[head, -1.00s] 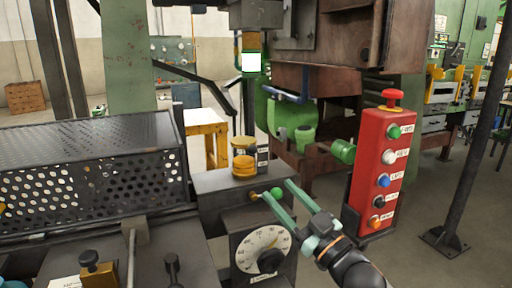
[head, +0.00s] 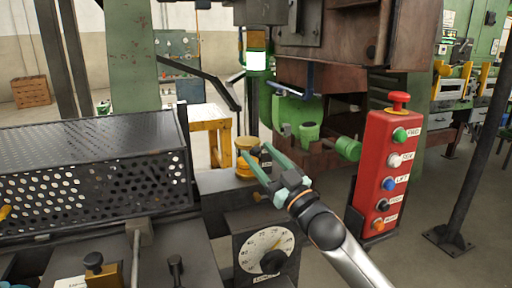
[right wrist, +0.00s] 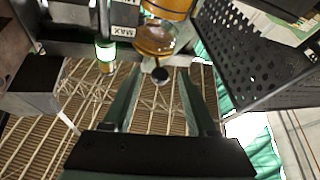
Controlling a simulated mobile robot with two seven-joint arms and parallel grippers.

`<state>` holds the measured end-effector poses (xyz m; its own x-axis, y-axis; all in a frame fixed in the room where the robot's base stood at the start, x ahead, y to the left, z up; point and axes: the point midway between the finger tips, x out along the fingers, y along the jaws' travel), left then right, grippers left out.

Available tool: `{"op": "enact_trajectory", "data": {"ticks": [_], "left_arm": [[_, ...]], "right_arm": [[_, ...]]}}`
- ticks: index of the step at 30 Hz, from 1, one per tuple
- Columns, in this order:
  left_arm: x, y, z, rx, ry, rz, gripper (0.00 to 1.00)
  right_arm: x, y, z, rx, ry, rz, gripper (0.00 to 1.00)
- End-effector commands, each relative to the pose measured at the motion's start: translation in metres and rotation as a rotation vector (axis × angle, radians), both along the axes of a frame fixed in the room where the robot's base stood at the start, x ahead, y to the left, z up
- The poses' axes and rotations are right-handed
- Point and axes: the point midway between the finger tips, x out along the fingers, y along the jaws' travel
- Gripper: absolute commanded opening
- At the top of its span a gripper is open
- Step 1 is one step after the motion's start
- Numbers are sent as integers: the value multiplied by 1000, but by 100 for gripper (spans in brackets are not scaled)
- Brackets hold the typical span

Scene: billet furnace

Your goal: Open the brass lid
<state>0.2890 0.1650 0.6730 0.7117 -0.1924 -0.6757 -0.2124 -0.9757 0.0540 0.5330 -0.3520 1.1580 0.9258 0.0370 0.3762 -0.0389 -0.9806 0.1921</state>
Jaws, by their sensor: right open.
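The brass lid (head: 246,143) tops a brass cup (head: 244,169) on the dark machine block behind the dial. The brass cup (right wrist: 155,40) shows just beyond the fingertips. My left gripper is not clearly in view.
A red button box (head: 386,170) stands to the right of my right arm. A perforated black guard (head: 95,165) lies left of the brass parts. A dial (head: 264,252) is below them.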

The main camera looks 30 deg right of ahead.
Motion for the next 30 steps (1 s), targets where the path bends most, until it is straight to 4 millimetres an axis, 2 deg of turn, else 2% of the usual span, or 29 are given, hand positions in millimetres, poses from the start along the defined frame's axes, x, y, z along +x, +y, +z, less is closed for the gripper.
{"op": "enact_trajectory", "data": {"ticks": [7,17,30], "left_arm": [[-1,2,2,2,1,6,50],[-1,1,2,-1,-2,7,50],[-1,0,3,-3,-1,5,50]], "right_arm": [[19,0,8,1,0,-1,58],[22,1,8,0,1,0,58],[21,1,8,0,1,0,10]]}}
